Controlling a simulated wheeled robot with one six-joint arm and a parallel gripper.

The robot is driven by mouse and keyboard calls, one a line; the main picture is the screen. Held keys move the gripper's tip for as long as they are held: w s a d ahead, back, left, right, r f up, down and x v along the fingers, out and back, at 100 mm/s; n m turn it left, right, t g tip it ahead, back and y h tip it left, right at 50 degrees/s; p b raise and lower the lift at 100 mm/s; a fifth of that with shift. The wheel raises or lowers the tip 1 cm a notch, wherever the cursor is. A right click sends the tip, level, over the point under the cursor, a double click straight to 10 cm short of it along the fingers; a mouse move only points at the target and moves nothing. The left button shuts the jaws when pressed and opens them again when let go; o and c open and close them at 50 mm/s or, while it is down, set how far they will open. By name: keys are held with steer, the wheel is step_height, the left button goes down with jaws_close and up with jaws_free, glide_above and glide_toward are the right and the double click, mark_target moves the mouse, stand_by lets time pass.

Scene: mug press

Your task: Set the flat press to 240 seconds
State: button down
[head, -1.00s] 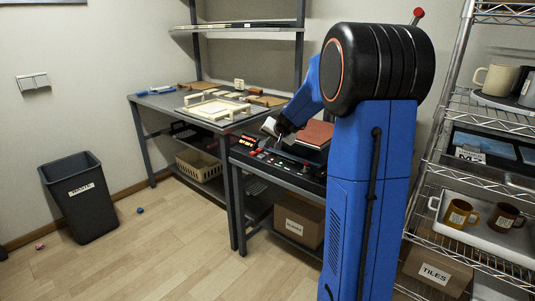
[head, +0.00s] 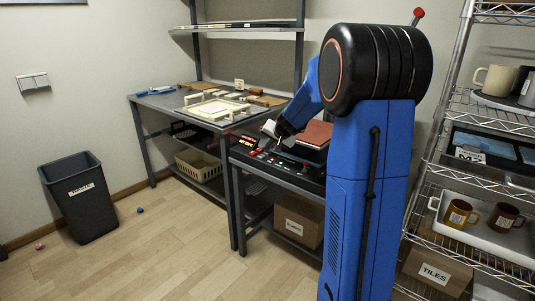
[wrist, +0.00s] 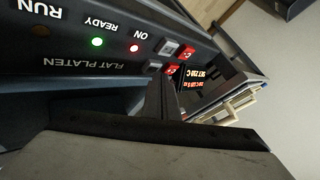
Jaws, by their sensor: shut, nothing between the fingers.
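The flat press (head: 290,157) stands on the grey stand, with a dark control panel at its front. In the wrist view its panel (wrist: 75,65), labelled FLAT PLATEN, appears upside down. The ON lamp (wrist: 134,48) is red, the READY lamp (wrist: 97,42) is green and the RUN lamp is dark. Grey and red buttons (wrist: 172,69) sit beside a lit orange display (wrist: 194,78), partly covered and too small to read surely. My gripper (wrist: 163,88) is shut and empty, its fingertips close to the buttons; contact cannot be told. In the head view my gripper (head: 279,133) is over the panel.
A workbench (head: 165,102) with wooden frames stands left of the press. A wire shelf (head: 480,185) with mugs is at the right. A dark bin (head: 82,205) stands on the floor at the left. The floor between is mostly clear.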

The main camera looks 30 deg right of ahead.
mark_target(269, 153)
steer(key=shift+f, duration=0.45)
stand_by(0.6)
steer(key=shift+r, duration=0.9)
steer(key=shift+r, duration=0.1)
steer(key=shift+r, duration=2.4)
